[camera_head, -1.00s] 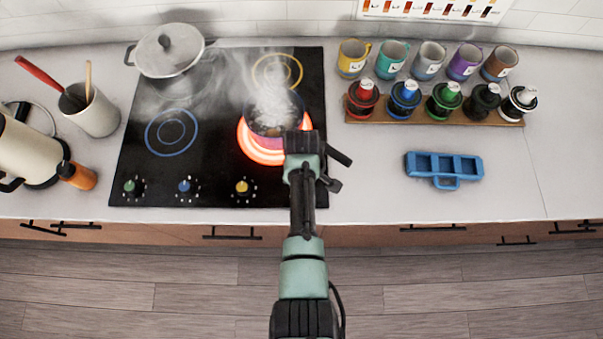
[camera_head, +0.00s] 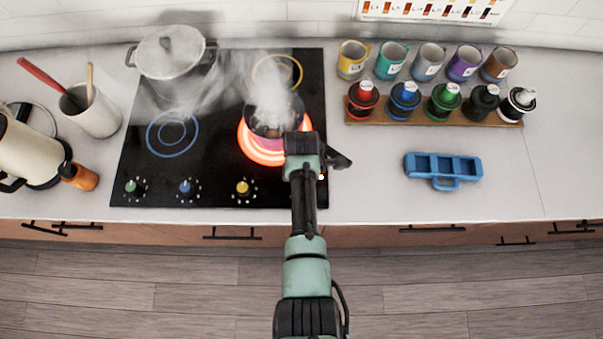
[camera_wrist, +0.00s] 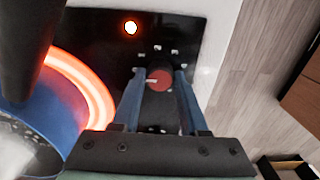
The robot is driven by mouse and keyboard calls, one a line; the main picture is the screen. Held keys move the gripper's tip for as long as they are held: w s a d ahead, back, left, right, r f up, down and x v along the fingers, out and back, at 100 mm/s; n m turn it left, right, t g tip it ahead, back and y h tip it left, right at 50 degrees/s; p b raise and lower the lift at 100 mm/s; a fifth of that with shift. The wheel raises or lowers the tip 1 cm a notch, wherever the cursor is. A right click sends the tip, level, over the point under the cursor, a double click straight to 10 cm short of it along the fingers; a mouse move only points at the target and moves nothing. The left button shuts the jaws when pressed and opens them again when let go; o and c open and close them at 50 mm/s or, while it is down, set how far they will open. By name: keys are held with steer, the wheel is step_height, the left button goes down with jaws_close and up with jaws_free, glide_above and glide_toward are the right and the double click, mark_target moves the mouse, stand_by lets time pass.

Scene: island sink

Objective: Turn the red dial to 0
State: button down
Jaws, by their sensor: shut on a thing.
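The red dial (camera_wrist: 161,78) shows in the wrist view, on the black cooktop (camera_wrist: 180,32). A short pale mark on it points left in that view. My gripper (camera_wrist: 159,75) is shut on the dial, with one blue-grey finger on each side. In the head view my gripper (camera_head: 335,159) is over the cooktop's right front corner, and my arm hides the dial. Small pale marks ring the dial, but their numbers are too small to read. The burner (camera_head: 243,143) beside my gripper glows orange-red under a steaming pot (camera_head: 262,127).
A glowing light (camera_wrist: 130,27) shows on the cooktop. Green (camera_head: 132,187), blue (camera_head: 185,187) and yellow (camera_head: 242,188) dials line the front edge. A lidded pot (camera_head: 168,55) stands at back left. A blue tray (camera_head: 445,183) lies right, with clear counter between.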

stand_by(0.5)
steer(key=shift+c, duration=2.2)
jaws_free()
steer(key=shift+r, duration=0.1)
step_height(320, 180, up, 13)
steer(key=b, duration=0.1)
